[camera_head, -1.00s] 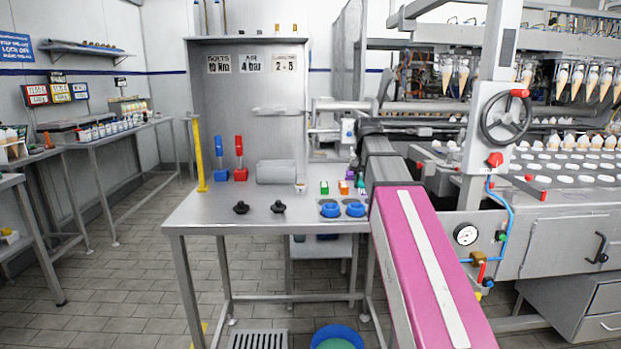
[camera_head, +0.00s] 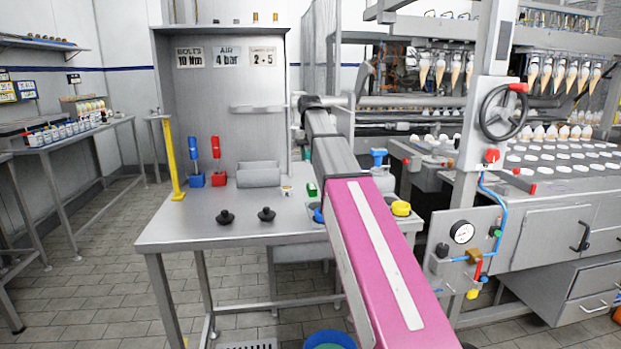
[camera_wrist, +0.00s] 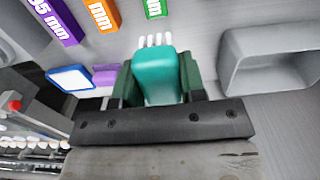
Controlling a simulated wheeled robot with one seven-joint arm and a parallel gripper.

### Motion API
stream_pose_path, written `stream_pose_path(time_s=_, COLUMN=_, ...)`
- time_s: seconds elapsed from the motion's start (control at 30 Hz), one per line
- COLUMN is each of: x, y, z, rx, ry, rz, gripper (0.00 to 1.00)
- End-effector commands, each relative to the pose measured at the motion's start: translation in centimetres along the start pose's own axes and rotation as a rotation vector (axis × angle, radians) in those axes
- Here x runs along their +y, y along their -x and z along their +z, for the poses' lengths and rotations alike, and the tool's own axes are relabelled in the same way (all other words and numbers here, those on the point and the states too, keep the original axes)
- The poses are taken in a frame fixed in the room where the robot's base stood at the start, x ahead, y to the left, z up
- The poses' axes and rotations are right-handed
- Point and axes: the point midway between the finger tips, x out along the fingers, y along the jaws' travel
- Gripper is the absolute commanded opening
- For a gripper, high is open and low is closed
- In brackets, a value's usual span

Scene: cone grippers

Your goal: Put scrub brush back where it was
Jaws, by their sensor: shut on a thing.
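The scrub brush (camera_wrist: 156,80) has a teal body and white bristles, and points up in the wrist view. My gripper (camera_wrist: 156,78) is shut on it, with a dark green finger on each side. The brush is over the grey table surface, between a grey bin and a blue-rimmed white piece; I cannot tell whether it touches the table. In the head view my pink and grey arm reaches over the table (camera_head: 170,237), and the gripper and brush cannot be made out there.
Purple (camera_wrist: 55,20), orange (camera_wrist: 101,14) and green (camera_wrist: 155,8) labelled blocks lie beyond the brush. The grey bin (camera_wrist: 275,75) is at right. A blue-rimmed white piece (camera_wrist: 70,78) is at left. Two black knobs (camera_head: 266,215) stand near the table's front. A yellow-topped item (camera_head: 401,208) is right of my arm.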

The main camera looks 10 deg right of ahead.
Motion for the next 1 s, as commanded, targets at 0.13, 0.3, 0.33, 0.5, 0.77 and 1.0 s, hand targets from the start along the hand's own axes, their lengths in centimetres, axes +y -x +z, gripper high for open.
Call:
stream_pose_path(time_s=0.13, x=0.7, y=-1.7, z=-3.1, rx=-0.002, ry=-0.001, rz=0.000, gripper=0.12)
stream_pose_path(time_s=0.3, x=1.4, y=-3.8, z=-6.4, rx=-0.001, ry=-0.002, rz=0.000, gripper=0.12)
stream_pose_path(time_s=0.33, x=1.5, y=-4.1, z=-6.9, rx=-0.002, ry=-0.002, rz=0.000, gripper=0.12)
stream_pose_path(time_s=0.5, x=2.1, y=-5.7, z=-9.3, rx=-0.001, ry=-0.003, rz=0.000, gripper=0.12)
stream_pose_path(time_s=0.77, x=2.4, y=-6.8, z=-10.1, rx=0.000, ry=-0.002, rz=0.000, gripper=0.12)
stream_pose_path(time_s=1.0, x=2.4, y=-9.9, z=-10.0, rx=-0.001, ry=-0.002, rz=0.000, gripper=0.12)
